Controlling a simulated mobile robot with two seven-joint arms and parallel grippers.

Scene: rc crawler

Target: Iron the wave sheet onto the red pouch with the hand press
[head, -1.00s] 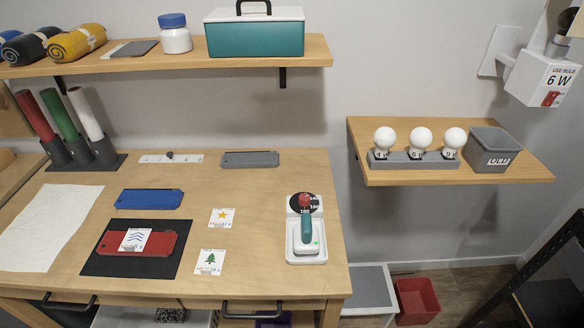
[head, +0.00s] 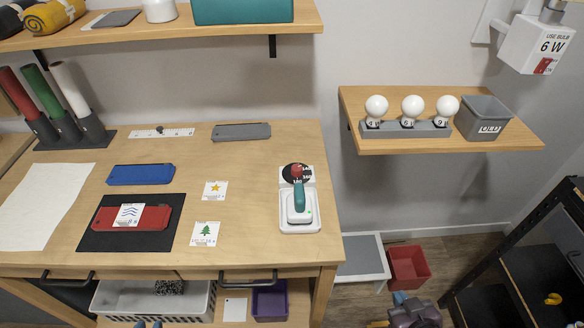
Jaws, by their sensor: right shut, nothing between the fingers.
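The red pouch (head: 158,218) lies flat on a black mat (head: 95,240) at the table's left front. The white wave sheet (head: 129,215) with blue wavy lines lies on the pouch, left of its middle. The hand press (head: 299,207), with a teal handle, stands upright on its white base with a dial at the table's right. My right gripper (head: 400,298) is shut and empty, low beyond the table's right edge. Only the bluish fingertips of my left gripper (head: 148,324) show at the bottom edge, a little apart, below the table front.
A blue pouch (head: 141,175), a star sheet (head: 214,191), a tree sheet (head: 205,234) and a grey pouch (head: 241,131) lie on the table. White cloth (head: 40,205) covers its left. A bulb shelf (head: 480,145) and a red bin (head: 408,266) are at right.

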